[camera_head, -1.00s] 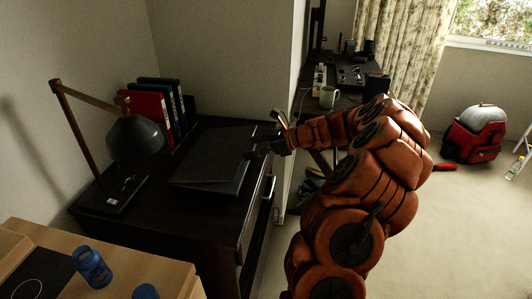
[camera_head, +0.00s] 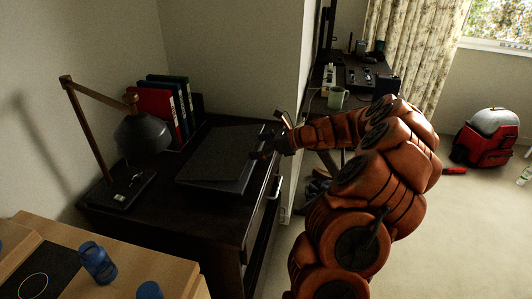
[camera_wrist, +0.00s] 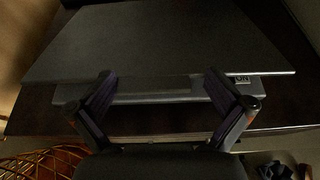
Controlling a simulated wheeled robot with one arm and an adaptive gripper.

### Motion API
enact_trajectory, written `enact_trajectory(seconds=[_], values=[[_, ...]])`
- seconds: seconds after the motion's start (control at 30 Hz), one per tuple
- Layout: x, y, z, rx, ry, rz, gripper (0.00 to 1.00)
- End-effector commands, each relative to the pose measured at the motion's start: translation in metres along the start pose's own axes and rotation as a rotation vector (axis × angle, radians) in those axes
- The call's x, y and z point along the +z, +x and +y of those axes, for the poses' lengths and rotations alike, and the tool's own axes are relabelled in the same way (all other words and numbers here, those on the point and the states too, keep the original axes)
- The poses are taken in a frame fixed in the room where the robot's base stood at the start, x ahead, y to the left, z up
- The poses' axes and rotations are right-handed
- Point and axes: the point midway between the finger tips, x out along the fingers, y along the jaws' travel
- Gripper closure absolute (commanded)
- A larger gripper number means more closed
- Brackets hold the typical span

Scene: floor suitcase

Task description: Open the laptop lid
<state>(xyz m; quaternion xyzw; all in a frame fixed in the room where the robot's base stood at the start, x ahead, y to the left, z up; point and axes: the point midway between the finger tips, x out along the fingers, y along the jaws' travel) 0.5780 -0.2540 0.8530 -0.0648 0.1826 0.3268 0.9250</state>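The laptop (camera_head: 218,158) is a flat dark grey slab on the dark dresser. In the wrist view its lid (camera_wrist: 160,40) fills the upper middle, with the lighter front edge of its base (camera_wrist: 150,97) showing below it. The lid looks low over the base, with at most a small gap; I cannot tell how wide. My gripper (camera_head: 262,149) is at the laptop's right edge in the head view. In the wrist view my gripper (camera_wrist: 158,76) has its two fingers wide apart with nothing between them, the tips overlapping the lid's front edge. Contact is unclear.
The dresser (camera_head: 215,225) also holds a desk lamp (camera_head: 142,135) and upright binders (camera_head: 160,108) behind the laptop. A desk with a green mug (camera_head: 337,98) stands beyond a wall corner.

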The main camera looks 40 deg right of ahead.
Motion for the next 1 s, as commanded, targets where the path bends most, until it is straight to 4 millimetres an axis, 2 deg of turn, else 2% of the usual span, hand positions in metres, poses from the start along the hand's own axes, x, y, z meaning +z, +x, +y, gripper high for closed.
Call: enact_trajectory(seconds=[0.03, 0.4, 1.0], values=[[0.042, 0.002, 0.015, 0.044, -0.001, -0.009, 0.02], [0.030, -0.036, -0.002, 0.013, 0.008, -0.006, 0.02], [0.021, -0.069, -0.003, 0.012, 0.008, -0.007, 0.02]])
